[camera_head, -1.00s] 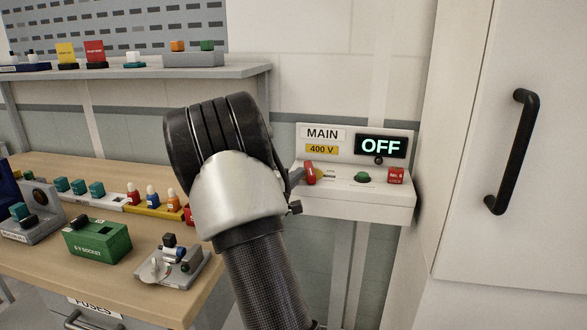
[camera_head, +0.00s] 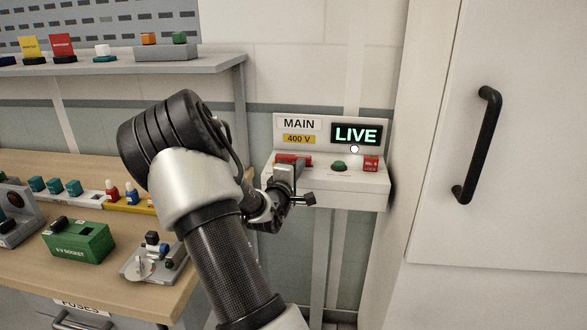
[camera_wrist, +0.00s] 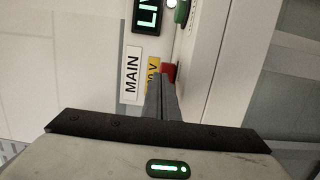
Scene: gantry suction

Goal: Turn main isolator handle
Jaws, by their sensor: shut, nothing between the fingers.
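The main isolator box (camera_head: 325,190) is a pale wall unit with a "MAIN" label, a yellow "400 V" label and a display (camera_head: 356,134) reading "LIVE". Its red handle (camera_head: 293,158) lies crosswise at the left of the sloping face, partly hidden by my gripper. A small white lamp (camera_head: 354,149) is lit under the display. My gripper (camera_head: 285,168) is shut and empty, right in front of the handle. In the wrist view, the closed fingers (camera_wrist: 161,88) end at the red handle (camera_wrist: 169,72); I cannot tell whether they touch.
A cabinet with a black handle (camera_head: 477,145) stands at the right. The wooden bench (camera_head: 120,290) with several devices and a grey shelf (camera_head: 215,72) are at the left.

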